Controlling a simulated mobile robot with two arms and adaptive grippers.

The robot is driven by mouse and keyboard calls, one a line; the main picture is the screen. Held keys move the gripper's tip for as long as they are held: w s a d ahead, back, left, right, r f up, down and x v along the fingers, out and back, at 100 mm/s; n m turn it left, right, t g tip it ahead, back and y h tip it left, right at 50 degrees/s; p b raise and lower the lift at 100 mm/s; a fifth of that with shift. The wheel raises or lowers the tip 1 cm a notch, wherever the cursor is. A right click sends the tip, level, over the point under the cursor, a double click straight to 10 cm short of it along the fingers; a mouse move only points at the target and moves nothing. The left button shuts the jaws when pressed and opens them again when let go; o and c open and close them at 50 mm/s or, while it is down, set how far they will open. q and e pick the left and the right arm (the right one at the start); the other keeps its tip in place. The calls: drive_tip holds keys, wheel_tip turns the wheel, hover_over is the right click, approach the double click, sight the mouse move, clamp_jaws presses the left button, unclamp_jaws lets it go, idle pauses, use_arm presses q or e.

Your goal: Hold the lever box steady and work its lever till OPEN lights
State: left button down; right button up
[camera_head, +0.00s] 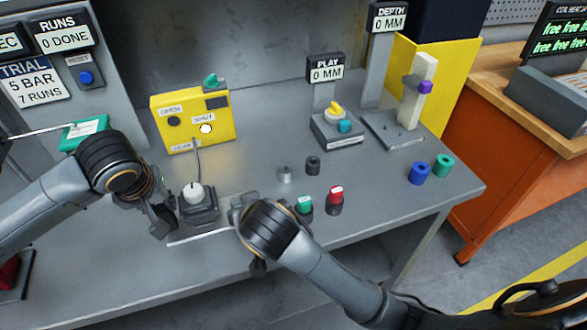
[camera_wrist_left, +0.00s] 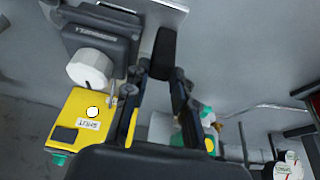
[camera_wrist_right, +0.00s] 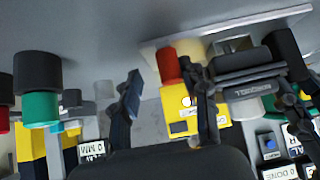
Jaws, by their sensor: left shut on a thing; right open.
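The lever box (camera_head: 205,213) is a dark block with a white round knob (camera_head: 194,192), upright on the bench. In the left wrist view the box (camera_wrist_left: 112,45) and its white knob (camera_wrist_left: 90,68) lie beside my left fingers. My left gripper (camera_head: 163,216) is shut at the box's left side; its exact grip is hidden. My right gripper (camera_head: 240,206) is open just right of the box. In the right wrist view a red cylinder (camera_wrist_right: 168,65) shows between its fingers. On the yellow panel (camera_head: 163,142) the SHUT lamp (camera_head: 206,128) glows white and the OPEN lamp (camera_head: 173,122) is dark.
Green-topped (camera_head: 304,204) and red-topped (camera_head: 335,194) pieces stand right of my right gripper. Two small grey and dark cylinders stand behind them. A PLAY gauge stand (camera_head: 338,130) is farther back. Blue (camera_head: 420,173) and green (camera_head: 444,165) rings sit near the right edge.

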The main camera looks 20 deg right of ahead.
drive_tip(key=d+n+y, duration=0.1)
drive_tip(key=w+d+n+y, duration=0.1)
drive_tip(key=n, duration=0.1)
drive_tip(key=shift+g, duration=0.3)
drive_tip(key=shift+w+d+n+g+y, duration=0.2)
drive_tip(key=shift+d+n+y, duration=0.05)
drive_tip(key=shift+n+y, duration=0.3)
drive_tip(key=shift+w+d+n+g+y, duration=0.2)
drive_tip(key=shift+n+y, duration=0.25)
drive_tip(key=shift+n, duration=0.2)
drive_tip(key=n+y, duration=0.1)
drive_tip(key=w+d+n+g, duration=0.1)
drive_tip(key=n, duration=0.1)
drive_tip(key=shift+w+g+y, duration=0.25)
drive_tip(key=shift+g+y, duration=0.05)
drive_tip(key=shift+y, duration=0.1)
drive_tip(key=w+n+g+y, duration=0.1)
drive_tip(key=n, duration=0.1)
drive_tip(key=shift+w+d+n, duration=0.15)
drive_tip(key=shift+n, duration=0.15)
drive_tip(key=s+d+r+g, duration=0.1)
drive_tip(key=s+d+r, duration=0.3)
drive_tip(key=d+r, duration=0.3)
drive_tip(key=shift+d+r+n, duration=0.15)
drive_tip(key=shift+r+n, duration=0.15)
drive_tip(key=shift+r, duration=0.45)
